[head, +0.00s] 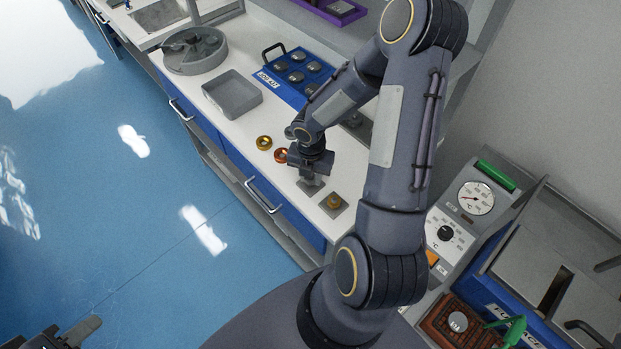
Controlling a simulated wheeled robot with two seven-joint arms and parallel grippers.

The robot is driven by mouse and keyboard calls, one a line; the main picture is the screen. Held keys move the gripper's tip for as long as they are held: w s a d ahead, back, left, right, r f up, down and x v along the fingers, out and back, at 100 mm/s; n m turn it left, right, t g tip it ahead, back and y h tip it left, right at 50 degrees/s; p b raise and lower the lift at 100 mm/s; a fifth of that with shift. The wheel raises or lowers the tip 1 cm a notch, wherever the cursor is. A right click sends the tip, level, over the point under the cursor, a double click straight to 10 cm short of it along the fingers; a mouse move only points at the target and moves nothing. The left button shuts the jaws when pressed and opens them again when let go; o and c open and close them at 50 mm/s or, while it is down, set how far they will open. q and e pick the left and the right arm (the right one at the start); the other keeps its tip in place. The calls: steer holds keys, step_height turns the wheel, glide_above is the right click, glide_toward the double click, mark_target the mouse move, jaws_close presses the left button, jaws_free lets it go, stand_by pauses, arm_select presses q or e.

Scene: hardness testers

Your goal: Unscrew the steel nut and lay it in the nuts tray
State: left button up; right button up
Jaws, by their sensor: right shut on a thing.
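My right gripper (311,175) points down over a small grey base plate (312,188) on the white bench. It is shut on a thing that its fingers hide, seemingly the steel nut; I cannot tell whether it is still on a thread. An empty grey open tray (232,113) lies further back on the bench, left of the gripper; no label shows on it. My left gripper (72,332) is at the bottom left, above the blue floor and far from the bench. It is partly cut off, and its jaw opening is unclear.
A yellow ring nut (264,142) and an orange ring nut (280,156) lie between tray and gripper. A second plate with a brass-coloured piece (333,202) stands close by. A blue case with several round pieces (295,76) and a round grey container (195,52) stand behind.

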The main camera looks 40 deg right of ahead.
steer(key=shift+r+p, duration=1.5)
steer(key=shift+r, duration=0.2)
steer(key=shift+w, duration=0.15)
